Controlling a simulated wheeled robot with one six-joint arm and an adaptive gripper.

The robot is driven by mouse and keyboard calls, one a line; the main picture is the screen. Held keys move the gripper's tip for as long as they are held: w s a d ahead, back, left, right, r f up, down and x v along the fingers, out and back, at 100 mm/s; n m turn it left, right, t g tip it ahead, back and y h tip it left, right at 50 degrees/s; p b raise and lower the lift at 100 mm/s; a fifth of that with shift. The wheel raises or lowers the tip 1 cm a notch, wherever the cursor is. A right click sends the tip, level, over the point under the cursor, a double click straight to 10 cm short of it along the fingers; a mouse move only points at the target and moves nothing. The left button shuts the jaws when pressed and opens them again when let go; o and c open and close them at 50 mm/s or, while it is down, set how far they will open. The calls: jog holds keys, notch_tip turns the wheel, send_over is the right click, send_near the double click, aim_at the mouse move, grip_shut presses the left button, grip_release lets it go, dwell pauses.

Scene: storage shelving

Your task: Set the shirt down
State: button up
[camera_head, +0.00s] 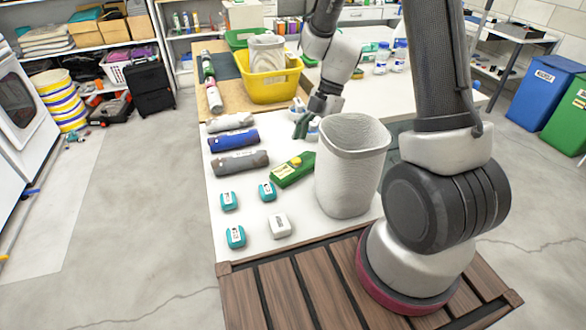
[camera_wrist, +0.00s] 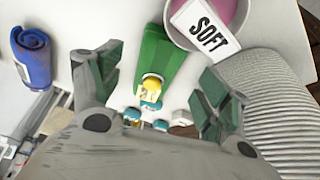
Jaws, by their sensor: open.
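Three rolled cloths that look like shirts lie side by side on the white tabletop in the head view: a white one (camera_head: 230,122), a blue one (camera_head: 233,140) and a grey one (camera_head: 240,162). The blue roll (camera_wrist: 33,57) also shows at the left of the wrist view. My gripper (camera_head: 304,127) is over the table, to the right of the rolls. In the wrist view its fingers (camera_wrist: 158,88) are spread apart with no cloth between them. A green item with a yellow part (camera_wrist: 157,65) shows in the gap. I cannot tell its distance from the fingers.
The green item (camera_head: 293,170) lies beside a tall white ribbed bin (camera_head: 348,180). Teal and white small boxes (camera_head: 267,191) sit in front. A yellow basket (camera_head: 272,85) stands behind. The wrist view shows a pink-lined container with a SOFT label (camera_wrist: 207,25).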

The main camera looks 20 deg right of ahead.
aim_at(305, 158)
jog(key=x, duration=0.5)
jog(key=shift+f, duration=0.1)
jog(key=c, duration=1.2)
